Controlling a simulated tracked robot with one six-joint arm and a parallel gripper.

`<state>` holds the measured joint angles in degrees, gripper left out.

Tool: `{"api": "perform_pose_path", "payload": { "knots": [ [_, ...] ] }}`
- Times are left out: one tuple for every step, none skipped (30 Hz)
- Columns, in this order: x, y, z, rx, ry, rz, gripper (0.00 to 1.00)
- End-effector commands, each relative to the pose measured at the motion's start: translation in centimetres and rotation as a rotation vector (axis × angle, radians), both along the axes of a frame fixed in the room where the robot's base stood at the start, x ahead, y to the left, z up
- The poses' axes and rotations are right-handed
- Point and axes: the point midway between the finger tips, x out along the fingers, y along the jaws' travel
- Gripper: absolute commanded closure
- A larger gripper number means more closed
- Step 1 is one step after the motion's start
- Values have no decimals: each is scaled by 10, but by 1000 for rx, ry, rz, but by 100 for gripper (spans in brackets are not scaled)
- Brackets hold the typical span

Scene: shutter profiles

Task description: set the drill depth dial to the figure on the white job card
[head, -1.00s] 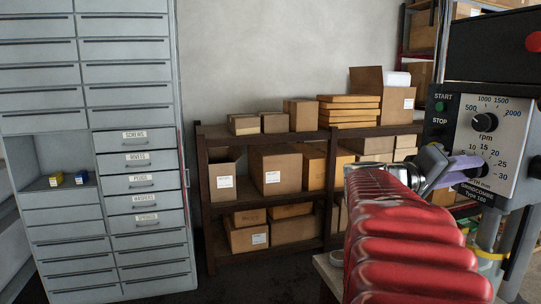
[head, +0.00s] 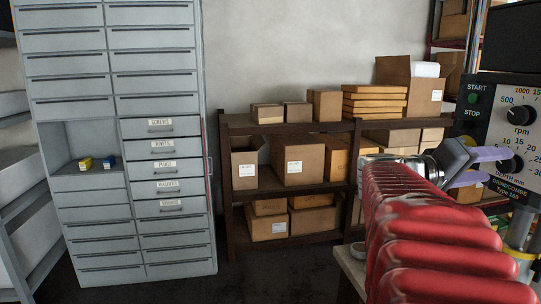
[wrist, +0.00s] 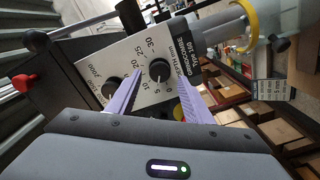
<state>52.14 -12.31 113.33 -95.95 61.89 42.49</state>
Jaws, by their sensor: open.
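The drill's panel (head: 497,150) is at the right of the head view, with a black rpm dial (head: 522,115) above the black depth dial (head: 512,165). In the wrist view the depth dial (wrist: 158,70) sits between and just beyond the purple fingertips of my gripper (wrist: 159,80). My gripper (head: 496,164) is open, one finger on each side of the dial; contact cannot be told. The dial's scale runs from 0 to 30, but its pointer is too small to read. A small lettered card (wrist: 274,92) shows in the wrist view, unreadable; whether it is the job card cannot be told.
A red button (wrist: 27,80) and the rpm dial (wrist: 110,88) are close by on the drill head. A wooden shelf (head: 290,125) with boxes and a grey drawer cabinet (head: 160,240) stand behind. The floor before the cabinet is clear.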

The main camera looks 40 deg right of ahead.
Motion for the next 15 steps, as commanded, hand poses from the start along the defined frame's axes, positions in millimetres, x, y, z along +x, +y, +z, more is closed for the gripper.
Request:
{"api": "perform_pose_path", "payload": {
  "knots": [
    [4,7,0,-1,-1,4,53],
    [6,10,0,-1,-1,4,53],
    [8,15,0,-1,0,4,53],
    [9,18,0,-1,-1,5,53],
    [11,22,0,-1,-1,4,53],
    [12,27,0,-1,-1,4,53],
    [14,30,0,0,-1,5,53],
    [16,33,0,0,-1,5,53],
    [17,38,0,0,-1,4,53],
    [19,41,0,0,-1,5,53],
    [20,44,0,-1,-1,4,53],
    [22,49,0,-1,-1,4,53],
    [23,52,0,0,0,4,53],
    [25,55,-1,0,0,4,53],
    [27,60,-1,0,1,4,53]
  ]
}}
